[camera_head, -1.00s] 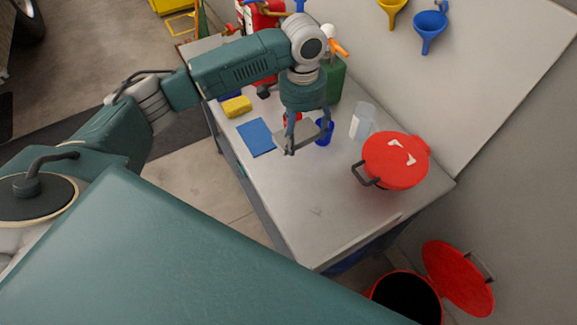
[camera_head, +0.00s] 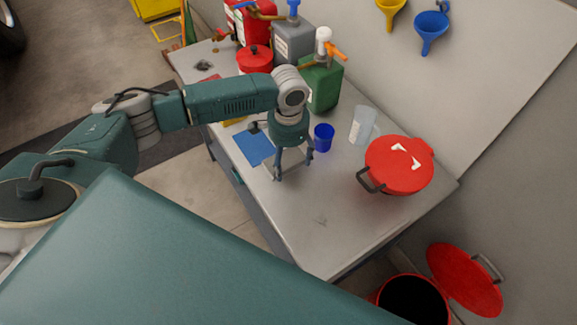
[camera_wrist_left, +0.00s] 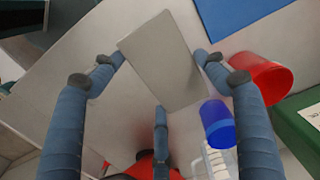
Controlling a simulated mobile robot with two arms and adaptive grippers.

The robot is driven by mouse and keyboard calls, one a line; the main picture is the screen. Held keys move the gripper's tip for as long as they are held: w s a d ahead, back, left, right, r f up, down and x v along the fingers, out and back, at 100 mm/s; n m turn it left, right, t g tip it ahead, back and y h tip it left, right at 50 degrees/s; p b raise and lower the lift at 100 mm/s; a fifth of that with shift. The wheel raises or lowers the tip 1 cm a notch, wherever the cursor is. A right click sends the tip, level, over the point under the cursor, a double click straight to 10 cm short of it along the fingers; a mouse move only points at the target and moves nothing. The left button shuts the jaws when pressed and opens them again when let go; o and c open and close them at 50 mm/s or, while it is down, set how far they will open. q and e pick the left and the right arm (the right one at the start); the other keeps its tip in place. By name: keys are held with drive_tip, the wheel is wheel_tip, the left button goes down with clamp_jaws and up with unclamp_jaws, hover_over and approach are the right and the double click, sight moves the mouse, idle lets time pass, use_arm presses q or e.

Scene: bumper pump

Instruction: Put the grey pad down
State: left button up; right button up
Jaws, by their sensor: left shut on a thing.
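The grey pad (camera_head: 287,163) is a thin flat rectangle in my left gripper (camera_head: 293,167), over the near middle of the workbench, just right of the blue cloth. In the left wrist view the pad (camera_wrist_left: 165,60) lies between the two side fingertips of my left gripper (camera_wrist_left: 161,62), which is shut on its edges. The third finger (camera_wrist_left: 161,135) points at the pad's near edge. The pad is close to the bench top, but I cannot tell whether it touches. My right gripper is out of view.
The workbench (camera_head: 330,225) is bare towards the front right. Near the pad are a blue cloth (camera_head: 247,150), a blue cup (camera_head: 323,138) and a clear beaker (camera_head: 360,125). A red lidded can (camera_head: 398,165) stands right, a green jug (camera_head: 325,85) behind.

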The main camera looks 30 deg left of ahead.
sight(289, 169)
use_arm(q)
drive_tip(key=shift+f, duration=0.35)
wheel_tip(289, 169, down, 4)
drive_tip(key=shift+r+p, duration=0.25)
drive_tip(key=shift+p, duration=0.15)
drive_tip(key=shift+f, duration=0.25)
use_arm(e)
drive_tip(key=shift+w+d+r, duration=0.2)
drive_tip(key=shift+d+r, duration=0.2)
use_arm(q)
drive_tip(key=shift+f, duration=0.1)
drive_tip(key=o, duration=1)
wheel_tip(289, 169, up, 12)
drive_tip(key=shift+r+b, duration=0.2)
drive_tip(key=shift+b, duration=0.85)
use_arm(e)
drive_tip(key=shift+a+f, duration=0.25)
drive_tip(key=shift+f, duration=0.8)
